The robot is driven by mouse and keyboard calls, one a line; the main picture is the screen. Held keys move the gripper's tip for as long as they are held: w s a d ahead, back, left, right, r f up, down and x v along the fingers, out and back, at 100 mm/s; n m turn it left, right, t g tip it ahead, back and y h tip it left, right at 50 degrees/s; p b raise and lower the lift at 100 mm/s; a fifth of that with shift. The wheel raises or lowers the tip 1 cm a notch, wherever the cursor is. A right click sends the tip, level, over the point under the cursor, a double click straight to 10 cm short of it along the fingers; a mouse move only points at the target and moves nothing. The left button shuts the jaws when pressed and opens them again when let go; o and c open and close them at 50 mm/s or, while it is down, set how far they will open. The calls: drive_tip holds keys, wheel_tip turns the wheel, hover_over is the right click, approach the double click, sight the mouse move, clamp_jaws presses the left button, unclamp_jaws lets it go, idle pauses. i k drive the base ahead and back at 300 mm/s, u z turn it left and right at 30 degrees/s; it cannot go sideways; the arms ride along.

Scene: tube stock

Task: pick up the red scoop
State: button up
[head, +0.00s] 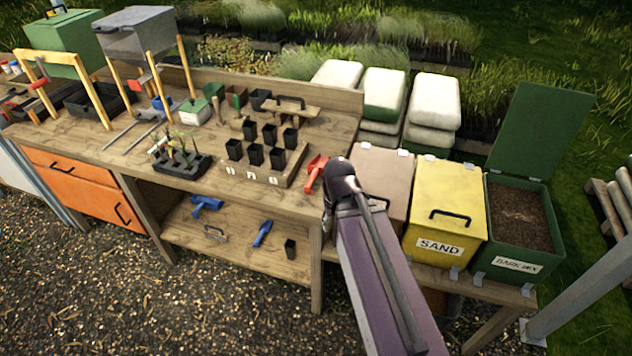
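A red scoop (315,172) lies on the wooden bench top near its right end, just left of the top of my arm. My arm rises from the lower right and its dark rounded upper end sits close beside the scoop in the picture, partly in front of the bench edge. My gripper cannot be made out in the head view, so its place relative to the scoop cannot be told.
A wooden tray with black pots (264,176) stands left of the scoop. A seedling tray (182,164) is farther left. Right of the bench are a tan bin, a yellow sand bin (445,205) and an open green bin (480,238). Blue tools (207,204) lie on the lower shelf.

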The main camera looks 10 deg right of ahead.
sight(315, 167)
drive_tip(key=z, duration=0.9)
drive_tip(key=i, duration=0.65)
drive_tip(key=u, duration=0.6)
